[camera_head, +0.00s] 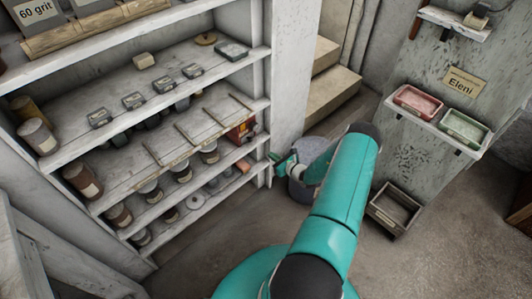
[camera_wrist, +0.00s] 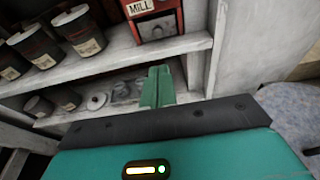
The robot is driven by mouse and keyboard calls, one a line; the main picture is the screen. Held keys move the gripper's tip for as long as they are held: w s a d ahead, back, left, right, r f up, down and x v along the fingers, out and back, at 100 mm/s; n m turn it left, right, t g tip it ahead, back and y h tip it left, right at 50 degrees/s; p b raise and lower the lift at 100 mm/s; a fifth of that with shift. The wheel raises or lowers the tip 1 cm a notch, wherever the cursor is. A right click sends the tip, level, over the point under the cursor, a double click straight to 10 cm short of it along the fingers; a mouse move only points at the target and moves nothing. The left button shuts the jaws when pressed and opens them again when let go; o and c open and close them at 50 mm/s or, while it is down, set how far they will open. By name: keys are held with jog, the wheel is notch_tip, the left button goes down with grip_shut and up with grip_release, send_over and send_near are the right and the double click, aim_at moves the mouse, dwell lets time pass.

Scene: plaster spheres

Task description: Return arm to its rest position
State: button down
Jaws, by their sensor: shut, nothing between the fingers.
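My teal arm reaches away from my body in the head view, toward the right end of a white shelf unit (camera_head: 262,118). My gripper (camera_head: 281,163) is beside the lower shelves there, in front of a grey bin (camera_head: 301,188); I cannot tell whether it touches either. In the wrist view my gripper (camera_wrist: 158,86) has its two green fingers together and empty, pointing toward the lower shelves. A red box marked MILL (camera_wrist: 155,24) stands on the shelf above the fingertips; it also shows in the head view (camera_head: 240,132).
Several labelled dark jars (camera_head: 120,214) stand on the shelves at left. A wall ledge at right holds a red tray (camera_head: 418,101) and a green tray (camera_head: 464,129). An open crate (camera_head: 395,208) sits on the floor below. The floor at lower right is clear.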

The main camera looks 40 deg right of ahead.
jog(key=shift+v, duration=0.85)
jog(key=w+a+r+n+g+y, duration=0.25)
jog(key=a+r+n, duration=0.3)
jog(key=r, duration=0.35)
jog(key=w+a+r+n+g+y, duration=0.1)
jog(key=w+a+r+n+y, duration=0.4)
jog(key=r, duration=0.4)
jog(key=s+a+r+n+g, duration=0.3)
jog(key=a+r+n+g, duration=0.2)
jog(key=a+r+n, duration=0.6)
jog(key=s+a+r+n+g+h, duration=0.25)
jog(key=s+a+r, duration=0.25)
jog(key=a+r, duration=0.25)
jog(key=s+a+r+n+g+h, duration=0.1)
jog(key=s+a+r+n, duration=0.3)
jog(key=s+a+r, duration=0.3)
jog(key=s+a+r+n+t+h, duration=0.2)
jog(key=s+r+n+h, duration=0.2)
jog(key=s, duration=0.9)
notch_tip(320, 180, up, 5)
jog(key=n, duration=0.3)
jog(key=shift+n+h, duration=0.3)
